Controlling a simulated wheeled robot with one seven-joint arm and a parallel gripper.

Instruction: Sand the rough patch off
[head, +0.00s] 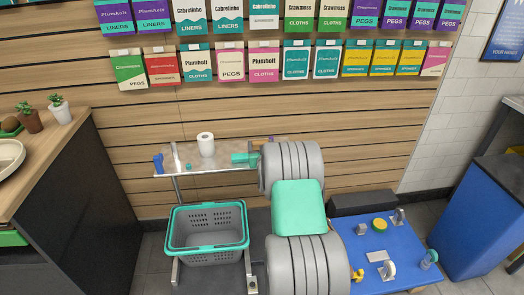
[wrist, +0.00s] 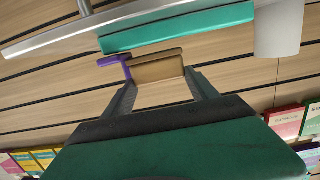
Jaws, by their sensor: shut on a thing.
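My gripper (wrist: 158,78) is shut on a tan block (wrist: 157,64), held between its two fingers. A purple piece (wrist: 110,61) sits at the block's left end in the wrist view; I cannot tell whether it is joined to it. A long teal piece (wrist: 180,31) lies just beyond the block, and I cannot tell whether they touch. In the head view, a teal piece (head: 241,159) shows at the right of the small shelf table (head: 215,166), beside my arm. My arm mostly hides the gripper there. I cannot make out a rough patch in either view.
A white roll (head: 205,147), a blue item (head: 158,164) and a white bottle (head: 176,158) stand on the shelf table. A grey basket with teal rim (head: 207,257) is in front. A blue bench (head: 345,229) with several small items lies right. Packets hang on the slatted wall.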

